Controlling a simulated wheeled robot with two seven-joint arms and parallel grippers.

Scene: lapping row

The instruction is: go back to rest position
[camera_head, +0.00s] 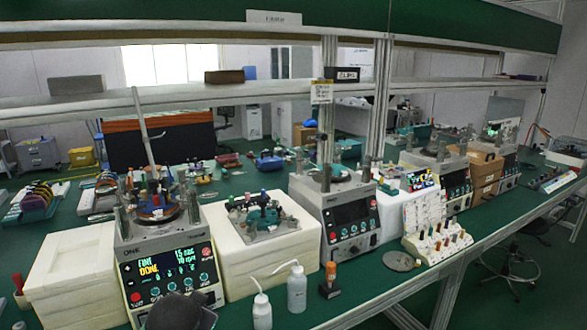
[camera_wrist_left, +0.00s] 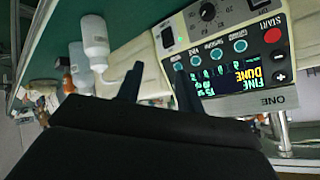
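My left gripper (camera_wrist_left: 158,78) shows in the left wrist view with its two dark fingers apart and nothing between them. It is in front of the control panel of the lapping machine (camera_wrist_left: 225,60), whose display reads FINE and DONE. I cannot tell whether it touches the panel. In the head view a dark rounded part of my left arm shows at the bottom edge, in front of the lower part of the same machine (camera_head: 165,265); the fingertips are not clear there. My right gripper is in neither view.
Two white bottles (camera_head: 297,288) (camera_head: 262,312) and a small orange-topped item (camera_head: 330,280) stand near the bench's front edge. White foam blocks (camera_head: 75,270) flank the machine. A second machine (camera_head: 340,215) and a rack of pegs (camera_head: 437,243) are to the right.

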